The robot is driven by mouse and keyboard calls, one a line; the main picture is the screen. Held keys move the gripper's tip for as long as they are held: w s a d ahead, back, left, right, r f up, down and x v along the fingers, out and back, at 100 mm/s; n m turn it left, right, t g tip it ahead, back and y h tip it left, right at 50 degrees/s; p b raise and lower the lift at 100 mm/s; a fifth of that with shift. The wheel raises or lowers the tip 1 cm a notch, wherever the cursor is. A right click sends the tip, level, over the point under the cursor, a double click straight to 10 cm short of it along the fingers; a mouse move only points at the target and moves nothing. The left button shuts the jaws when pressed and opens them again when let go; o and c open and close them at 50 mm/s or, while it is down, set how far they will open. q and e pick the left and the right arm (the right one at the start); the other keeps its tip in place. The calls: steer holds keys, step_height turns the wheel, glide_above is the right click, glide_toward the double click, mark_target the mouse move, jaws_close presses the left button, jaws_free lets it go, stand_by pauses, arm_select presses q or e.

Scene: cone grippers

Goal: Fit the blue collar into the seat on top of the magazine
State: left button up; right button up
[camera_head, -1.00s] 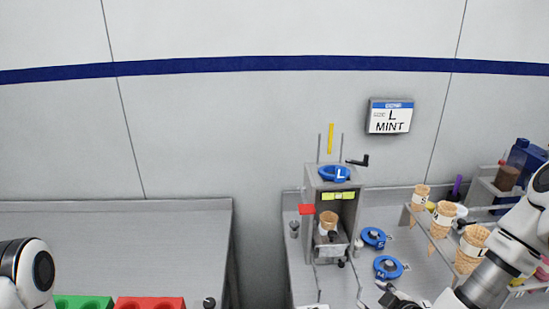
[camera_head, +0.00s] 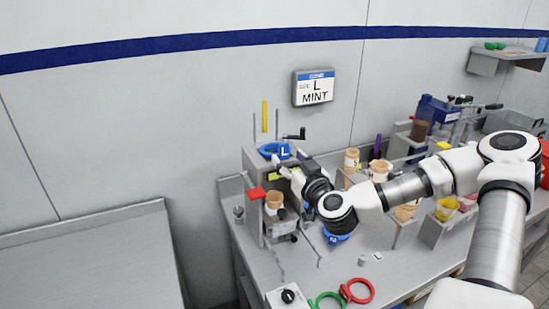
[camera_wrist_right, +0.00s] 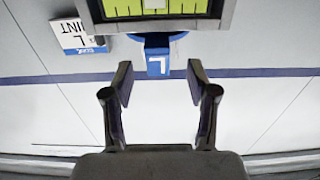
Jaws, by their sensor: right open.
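The blue collar (camera_head: 268,150) with an "L" tab is on top of the grey magazine (camera_head: 254,160); I cannot tell whether it is fully down in the seat. In the right wrist view, which looks inverted, the L tab of the collar (camera_wrist_right: 157,66) shows ahead of and between the fingers, not touched by them. The grey housing of the magazine (camera_wrist_right: 228,14) is at the top edge there. My right gripper (camera_wrist_right: 157,82) is open and empty; in the head view the gripper (camera_head: 287,173) is close in front of the magazine's upper part. My left gripper is out of view.
A red paddle (camera_head: 256,193) and a cone (camera_head: 274,200) are at the magazine's front. Another blue collar (camera_head: 336,238) lies on the table below my right arm. A green ring (camera_head: 327,301) and a red ring (camera_head: 357,291) lie near the front. A sign (camera_head: 314,88) reads "L MINT".

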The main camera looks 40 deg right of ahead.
mark_target(285, 151)
steer(key=shift+w+d, duration=0.2)
steer(key=shift+d, duration=0.1)
steer(key=x, duration=0.4)
steer(key=shift+w+a+r, duration=0.15)
steer(key=shift+w+a, duration=0.05)
steer(key=shift+a, duration=0.05)
steer(key=shift+s+d, duration=0.2)
steer(key=shift+s, duration=0.05)
steer(key=c, duration=0.3)
jaws_close()
steer(key=shift+r, duration=0.1)
